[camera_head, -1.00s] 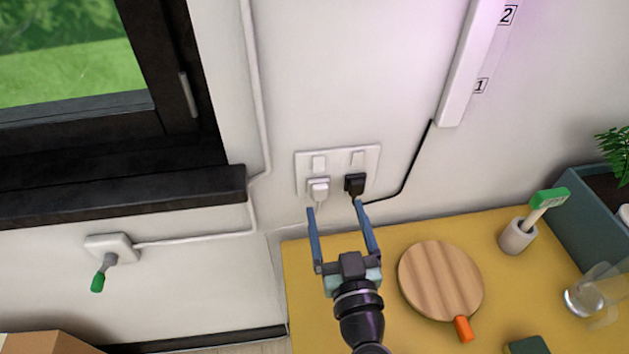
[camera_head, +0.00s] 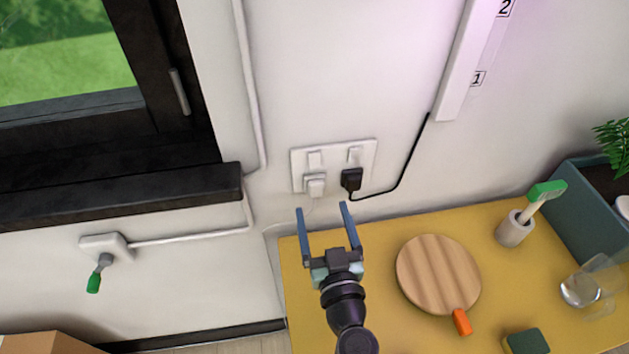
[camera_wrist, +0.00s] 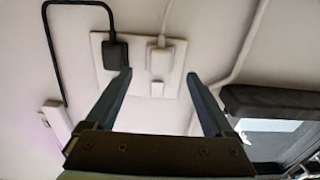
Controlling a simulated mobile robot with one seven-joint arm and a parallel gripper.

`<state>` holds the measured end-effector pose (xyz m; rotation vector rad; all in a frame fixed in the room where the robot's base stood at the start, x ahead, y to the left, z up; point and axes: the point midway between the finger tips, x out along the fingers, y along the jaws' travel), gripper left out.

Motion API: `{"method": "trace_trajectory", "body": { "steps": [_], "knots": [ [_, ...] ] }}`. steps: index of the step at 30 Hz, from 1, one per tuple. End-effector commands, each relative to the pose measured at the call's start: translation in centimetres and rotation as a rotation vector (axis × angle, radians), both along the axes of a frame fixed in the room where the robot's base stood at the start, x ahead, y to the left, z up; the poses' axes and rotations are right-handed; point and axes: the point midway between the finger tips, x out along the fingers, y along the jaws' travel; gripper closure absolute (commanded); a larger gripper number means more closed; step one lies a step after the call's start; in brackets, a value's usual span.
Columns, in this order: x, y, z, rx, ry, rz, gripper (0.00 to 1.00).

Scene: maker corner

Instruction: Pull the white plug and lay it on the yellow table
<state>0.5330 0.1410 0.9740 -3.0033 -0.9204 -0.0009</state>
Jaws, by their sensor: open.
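The white plug (camera_head: 315,185) sits in the left socket of a white double wall plate (camera_head: 334,168). A black plug (camera_head: 351,179) with a black cable sits in the right socket. My gripper (camera_head: 323,209) is open and empty, just in front of and below the plate, apart from both plugs. In the wrist view the white plug (camera_wrist: 160,60) shows beyond and between the two fingers (camera_wrist: 158,78), and the black plug (camera_wrist: 115,54) lies near the left fingertip. The yellow table (camera_head: 378,250) stands below the sockets against the wall.
A round wooden board (camera_head: 437,275) with an orange handle lies on the table. A dark window sill (camera_head: 120,193) juts out left. The table's left part is clear.

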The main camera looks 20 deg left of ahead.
Motion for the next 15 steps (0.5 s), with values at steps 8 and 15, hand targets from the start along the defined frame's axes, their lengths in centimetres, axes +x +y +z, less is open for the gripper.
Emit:
{"method": "trace_trajectory", "body": {
  "steps": [8,15],
  "knots": [
    [3.2,2.2,-0.3,-0.001,-0.003,0.001,0.12],
    [4.6,3.1,-0.1,-0.001,-0.001,-0.001,0.12]
  ]
}}
